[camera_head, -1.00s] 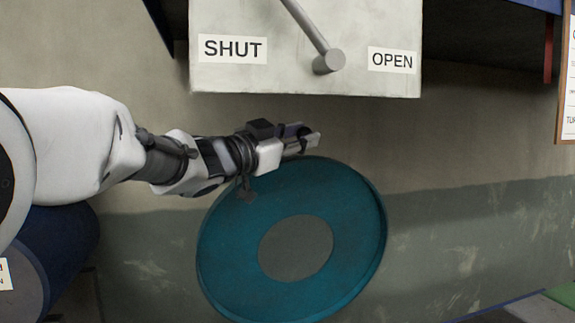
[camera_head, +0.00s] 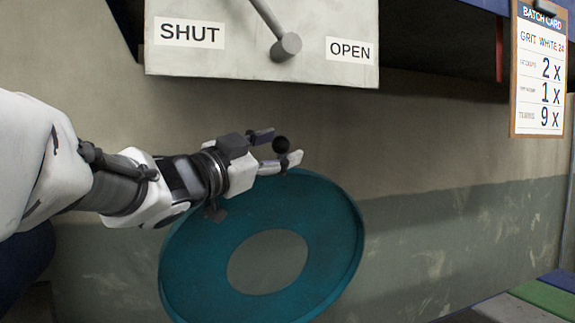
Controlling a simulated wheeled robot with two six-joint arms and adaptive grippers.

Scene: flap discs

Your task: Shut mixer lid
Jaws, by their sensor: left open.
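A teal round disc with a raised rim (camera_head: 190,262) and a plain grey centre is low in the middle of the head view; I cannot tell whether it is the mixer lid. My left gripper (camera_head: 277,147) is at its upper edge, pointing right, with its fingers apart. Above is a pale panel (camera_head: 215,58) marked SHUT on the left and OPEN on the right, with a grey lever (camera_head: 285,47) between the labels. My right gripper is out of view.
A batch card on a clipboard (camera_head: 540,70) hangs at the upper right. A blue and a green surface (camera_head: 545,297) lie at the lower right. The wall (camera_head: 440,150) right of the disc is bare and clear.

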